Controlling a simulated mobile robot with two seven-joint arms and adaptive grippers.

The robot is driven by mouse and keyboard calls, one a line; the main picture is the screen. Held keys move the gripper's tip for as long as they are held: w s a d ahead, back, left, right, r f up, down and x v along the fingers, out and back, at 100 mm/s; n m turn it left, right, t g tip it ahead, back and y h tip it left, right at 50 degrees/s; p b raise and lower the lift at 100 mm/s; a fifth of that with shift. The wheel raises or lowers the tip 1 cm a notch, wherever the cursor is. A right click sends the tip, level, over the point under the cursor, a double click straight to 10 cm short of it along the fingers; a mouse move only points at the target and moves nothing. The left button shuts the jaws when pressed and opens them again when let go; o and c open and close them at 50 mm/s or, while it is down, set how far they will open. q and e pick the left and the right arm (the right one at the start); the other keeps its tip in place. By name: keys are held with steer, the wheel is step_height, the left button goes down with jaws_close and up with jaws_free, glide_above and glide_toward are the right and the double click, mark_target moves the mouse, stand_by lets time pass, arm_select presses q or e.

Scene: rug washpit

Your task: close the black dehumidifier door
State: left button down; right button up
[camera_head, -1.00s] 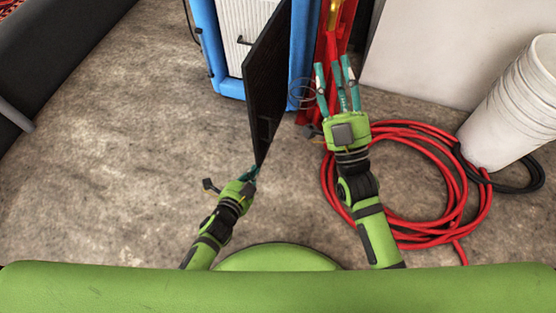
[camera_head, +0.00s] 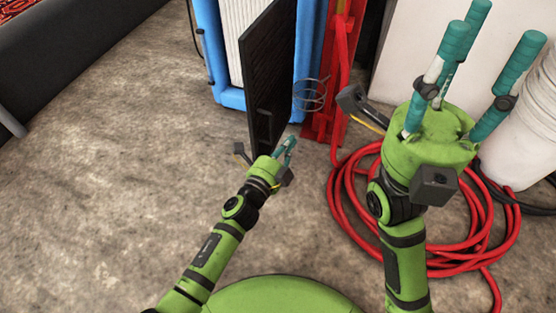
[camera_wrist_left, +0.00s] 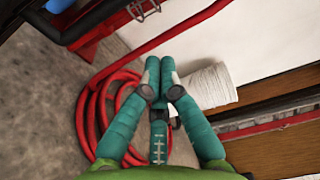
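The black dehumidifier door (camera_head: 270,75) stands open, swung out toward me from the blue dehumidifier (camera_head: 310,50). The white finned inside (camera_head: 225,45) shows to the left of the door. My left gripper (camera_head: 290,144) is by the door's lower near corner, on its right side in the head view; I cannot tell whether it touches the door. In the left wrist view its teal fingers (camera_wrist_left: 160,68) come together at the tips with nothing between them. My right gripper (camera_head: 490,30) is open and empty, raised at the right with its fingers spread.
A coiled red hose (camera_head: 350,215) lies on the floor under my right arm. A red stand (camera_head: 328,100) with a wire ring is just right of the dehumidifier. White buckets (camera_head: 525,140) stand at the right. The floor at the left is clear.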

arm_select(q)
steer(key=shift+w+a+b, duration=0.3)
steer(key=shift+w+a, duration=1.1)
steer(key=shift+a, duration=0.1)
